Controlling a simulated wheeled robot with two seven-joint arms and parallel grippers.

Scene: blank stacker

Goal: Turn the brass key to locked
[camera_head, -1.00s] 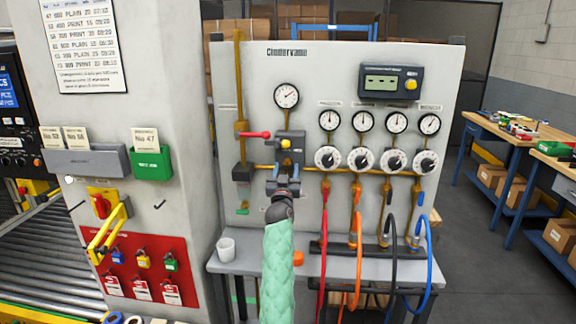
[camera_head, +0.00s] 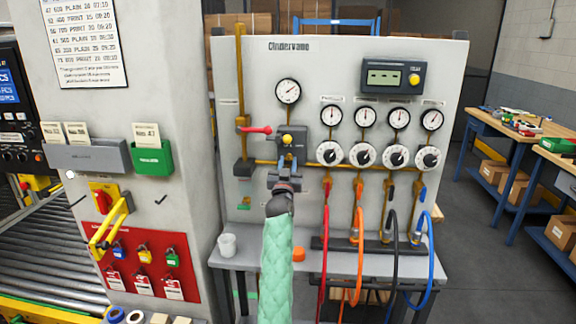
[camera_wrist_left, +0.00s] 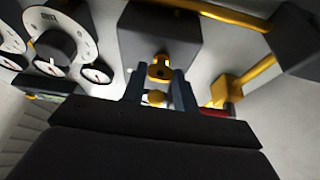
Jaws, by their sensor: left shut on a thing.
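The brass key (camera_wrist_left: 155,97) shows in the left wrist view between my left fingers, below a brass lock barrel (camera_wrist_left: 159,68) on a dark grey box (camera_wrist_left: 160,35). In the head view that box (camera_head: 300,133) sits on the panel under the single large gauge and carries a yellow knob (camera_head: 287,139). My left gripper (camera_head: 288,170) is at the front of the box, shut on the key. The gripper hides the key in the head view. The position of the key against any lock marking cannot be read. My right gripper is not in view.
A red-handled lever (camera_head: 257,129) sits close left of the box on brass pipework. Several dials (camera_head: 363,155) and gauges stand to the right, with coloured hoses (camera_head: 427,268) below. A white cup (camera_head: 227,245) stands on the grey shelf (camera_head: 250,262).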

